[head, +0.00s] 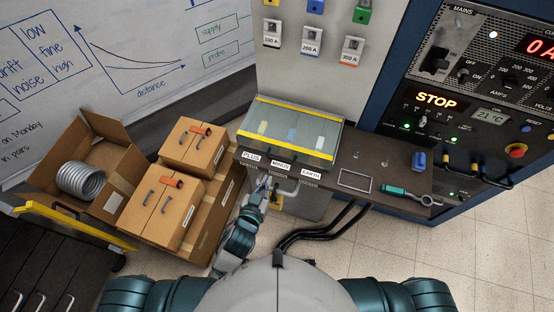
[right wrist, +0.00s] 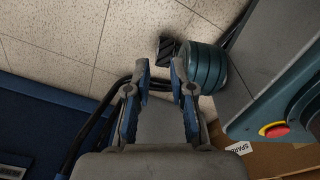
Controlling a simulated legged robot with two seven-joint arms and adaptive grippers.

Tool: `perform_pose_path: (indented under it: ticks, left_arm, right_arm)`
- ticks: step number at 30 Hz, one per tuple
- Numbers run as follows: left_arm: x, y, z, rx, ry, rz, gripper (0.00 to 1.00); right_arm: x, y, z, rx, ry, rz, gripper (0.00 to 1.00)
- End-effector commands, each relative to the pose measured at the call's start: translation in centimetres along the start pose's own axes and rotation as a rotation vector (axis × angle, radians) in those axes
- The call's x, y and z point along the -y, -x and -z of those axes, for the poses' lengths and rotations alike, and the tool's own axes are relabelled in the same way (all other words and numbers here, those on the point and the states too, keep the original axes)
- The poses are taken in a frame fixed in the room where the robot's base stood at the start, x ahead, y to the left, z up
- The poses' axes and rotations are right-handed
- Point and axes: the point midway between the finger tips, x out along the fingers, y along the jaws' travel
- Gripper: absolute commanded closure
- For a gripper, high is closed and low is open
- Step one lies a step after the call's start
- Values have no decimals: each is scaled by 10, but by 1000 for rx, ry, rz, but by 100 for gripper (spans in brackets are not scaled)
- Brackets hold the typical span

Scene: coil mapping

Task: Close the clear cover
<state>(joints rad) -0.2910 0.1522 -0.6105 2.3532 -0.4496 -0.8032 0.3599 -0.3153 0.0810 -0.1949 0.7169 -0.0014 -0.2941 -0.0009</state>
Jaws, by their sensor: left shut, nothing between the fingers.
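The clear cover (head: 306,143) is a see-through panel with yellow-and-black edge strips. In the head view it lies low over the terminal box on the bench, with pale and blue blocks showing through it. Labels PLUS, MINUS and EARTH (head: 311,174) run along the front. My left gripper (head: 266,183) is shut and empty just below the front edge, beside a grey bar handle (head: 287,191); I cannot tell whether they touch. My right gripper (right wrist: 160,75) is open and empty above the floor in the right wrist view; it is out of the head view.
Cardboard boxes (head: 168,207) stand left of the bench, one open box holding a metal coil (head: 82,180). A metal frame (head: 355,181), a teal-handled tool (head: 398,192) and a blue block (head: 419,160) lie on the bench's right. Black cables (head: 318,233) hang below. The control cabinet is at right.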

Motion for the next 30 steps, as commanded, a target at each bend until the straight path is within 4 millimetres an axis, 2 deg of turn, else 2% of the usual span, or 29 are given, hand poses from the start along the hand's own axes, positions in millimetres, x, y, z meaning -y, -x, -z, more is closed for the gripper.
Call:
perform_pose_path:
  ticks: [5, 15, 18, 21, 30]
  left_arm:
    - [0, -28, 0, -3, -2, 1, 100]
    - [0, -99, 0, -3, -2, 1, 100]
    - [0, -110, -15, 1, -1, 0, 100]
    - [0, -117, -23, 0, 0, 0, 100]
    - [0, -124, -29, -2, 1, 0, 100]
  right_arm:
    - [0, -2, 1, -2, 0, 0, 77]
    - [0, -1, 8, -7, -2, 0, 77]
    - [-1, -2, 15, -11, -3, 0, 77]
    - [-1, -1, 20, -12, -4, -1, 77]
    - [-1, 0, 26, -14, -5, -1, 77]
